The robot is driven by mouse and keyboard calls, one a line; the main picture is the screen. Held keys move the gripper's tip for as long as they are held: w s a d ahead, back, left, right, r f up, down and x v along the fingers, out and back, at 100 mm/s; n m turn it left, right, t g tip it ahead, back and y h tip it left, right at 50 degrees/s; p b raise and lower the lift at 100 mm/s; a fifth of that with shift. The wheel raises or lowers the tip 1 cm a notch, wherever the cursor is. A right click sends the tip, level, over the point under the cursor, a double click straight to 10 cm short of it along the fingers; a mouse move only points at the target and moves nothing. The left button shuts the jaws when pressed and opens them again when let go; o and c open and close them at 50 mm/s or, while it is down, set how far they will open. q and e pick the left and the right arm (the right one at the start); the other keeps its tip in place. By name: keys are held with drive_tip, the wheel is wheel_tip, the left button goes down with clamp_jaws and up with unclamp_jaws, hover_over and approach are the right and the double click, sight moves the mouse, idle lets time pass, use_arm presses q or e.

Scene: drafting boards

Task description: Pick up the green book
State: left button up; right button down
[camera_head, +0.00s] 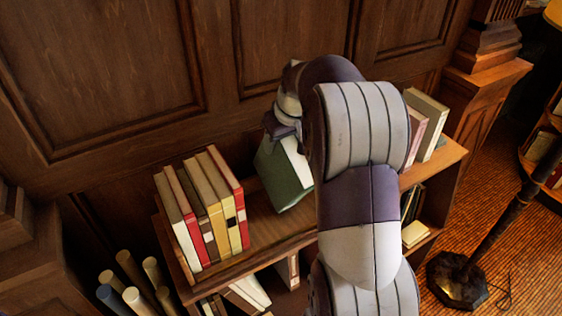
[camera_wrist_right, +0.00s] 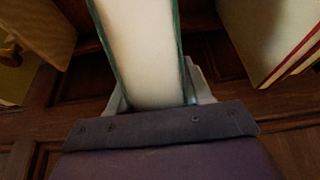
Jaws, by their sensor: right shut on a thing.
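The green book (camera_head: 283,180) is tilted above the top of the low bookshelf, between two groups of books. Its white page edge and thin green covers fill the middle of the right wrist view (camera_wrist_right: 140,50). My right gripper (camera_head: 285,120) is at the book's upper end, mostly hidden behind my own arm in the head view. In the wrist view its fingers (camera_wrist_right: 155,90) are on both sides of the book, shut on it. I cannot tell whether the book's lower edge touches the shelf. My left gripper is not in view.
The bookshelf (camera_head: 262,223) has a row of upright red, tan and yellow books (camera_head: 205,208) at left and more books (camera_head: 428,120) at right. Rolled tubes (camera_head: 132,280) stand at lower left. A lamp stand (camera_head: 460,275) is at right. A panelled wall (camera_head: 120,70) is close behind.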

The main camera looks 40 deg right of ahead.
drive_tip(key=shift+r, duration=0.25)
